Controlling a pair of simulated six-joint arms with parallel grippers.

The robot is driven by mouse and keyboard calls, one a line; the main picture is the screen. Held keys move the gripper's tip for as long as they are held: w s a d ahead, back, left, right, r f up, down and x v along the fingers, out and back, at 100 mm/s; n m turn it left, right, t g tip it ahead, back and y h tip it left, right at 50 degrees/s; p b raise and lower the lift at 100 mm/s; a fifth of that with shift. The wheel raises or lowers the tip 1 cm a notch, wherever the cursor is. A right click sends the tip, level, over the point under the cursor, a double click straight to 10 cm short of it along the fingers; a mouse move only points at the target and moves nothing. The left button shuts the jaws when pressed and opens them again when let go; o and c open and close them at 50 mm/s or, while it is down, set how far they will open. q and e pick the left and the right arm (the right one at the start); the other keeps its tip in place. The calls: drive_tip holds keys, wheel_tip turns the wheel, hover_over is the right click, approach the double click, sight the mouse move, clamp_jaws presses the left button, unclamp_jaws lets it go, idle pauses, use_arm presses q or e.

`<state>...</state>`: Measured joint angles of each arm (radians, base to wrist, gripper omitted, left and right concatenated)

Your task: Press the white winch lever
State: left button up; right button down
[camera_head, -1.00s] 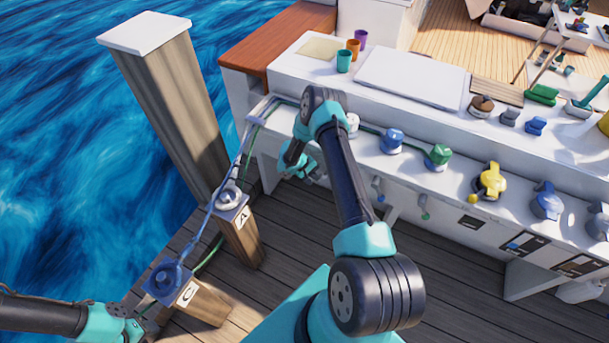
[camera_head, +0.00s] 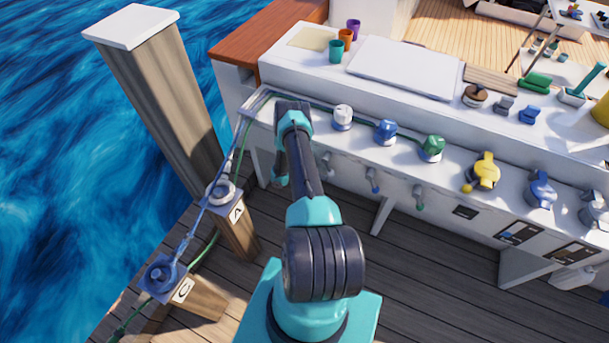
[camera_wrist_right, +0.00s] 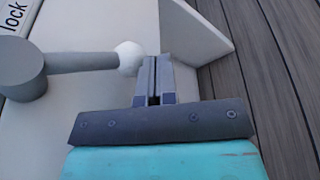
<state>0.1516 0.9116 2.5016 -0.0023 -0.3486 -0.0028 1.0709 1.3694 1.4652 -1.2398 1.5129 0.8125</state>
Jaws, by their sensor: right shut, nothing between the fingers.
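The white winch (camera_head: 342,115) stands on the white side ledge. Below it on the front panel is the grey lever (camera_head: 327,163). In the right wrist view, a grey lever arm (camera_wrist_right: 82,61) ends in a white ball knob (camera_wrist_right: 128,57). My right gripper (camera_wrist_right: 155,62) is shut and empty, with its fingertips just right of the knob in that view. I cannot tell whether they touch it. In the head view, my right gripper is mostly hidden behind my arm. My left gripper is out of view.
A blue-tipped lever (camera_head: 373,180) and a green-tipped lever (camera_head: 419,200) hang along the same panel. A blue winch (camera_head: 386,132) and green winch (camera_head: 431,149) stand above. Wooden posts A (camera_head: 237,228) and C (camera_head: 200,300) carry lines at left. The plank deck (camera_head: 420,270) is clear.

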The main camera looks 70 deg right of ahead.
drive_tip(key=shift+s, duration=0.1)
drive_tip(key=w+a, duration=0.3)
drive_tip(key=w, duration=0.8)
drive_tip(key=shift+w+f, duration=0.2)
drive_tip(key=shift+f, duration=0.05)
drive_tip(key=shift+s+a, duration=0.1)
drive_tip(key=shift+a, duration=0.05)
